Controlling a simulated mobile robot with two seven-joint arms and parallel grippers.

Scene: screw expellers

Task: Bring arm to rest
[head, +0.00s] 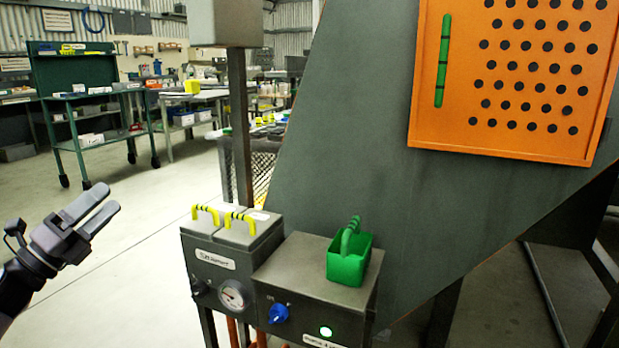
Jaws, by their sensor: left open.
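My left gripper (97,212) is at the lower left of the head view, at the end of my dark left arm. Its two grey fingers point up and to the right, with a gap between them and nothing held. It is over open floor, to the left of the control box and apart from it. My right gripper is not in view.
A grey control box (213,268) with yellow-handled lids, a gauge (234,294) and a blue knob (278,313) stands centre. A green basket (349,257) sits on its right part. An orange perforated panel (430,120) is upper right. The floor at left is clear.

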